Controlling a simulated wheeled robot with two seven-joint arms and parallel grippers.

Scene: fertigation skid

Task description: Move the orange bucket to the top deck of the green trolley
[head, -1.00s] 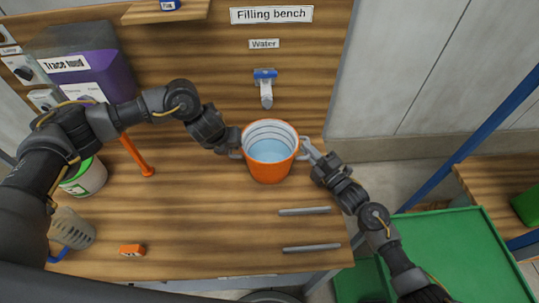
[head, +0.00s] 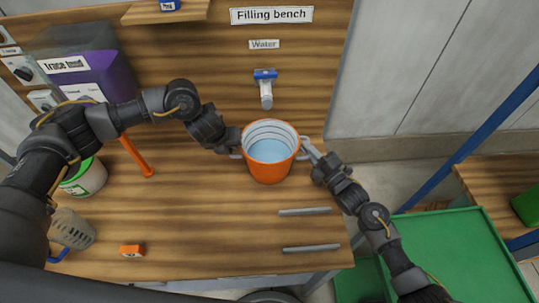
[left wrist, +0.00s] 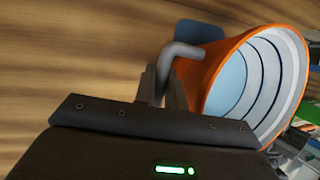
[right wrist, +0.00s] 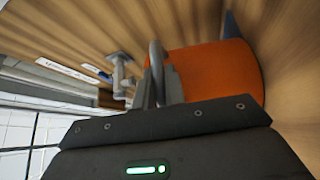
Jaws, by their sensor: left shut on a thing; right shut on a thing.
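The orange bucket (head: 269,172) stands upright at the middle of the filling bench, below the blue-topped water tap (head: 265,86). It holds pale blue water, with rings marked inside. My left gripper (head: 235,150) is shut on the bucket's left handle; the handle also shows between its fingers in the left wrist view (left wrist: 187,52). My right gripper (head: 310,150) is shut on the right handle, which shows in the right wrist view (right wrist: 156,60). Whether the bucket's base touches the bench cannot be told. The green trolley (head: 455,255) stands at the lower right; its visible deck is empty.
Two grey bars (head: 310,249) lie at the front right. A blue post (head: 480,135) rises beyond the trolley.

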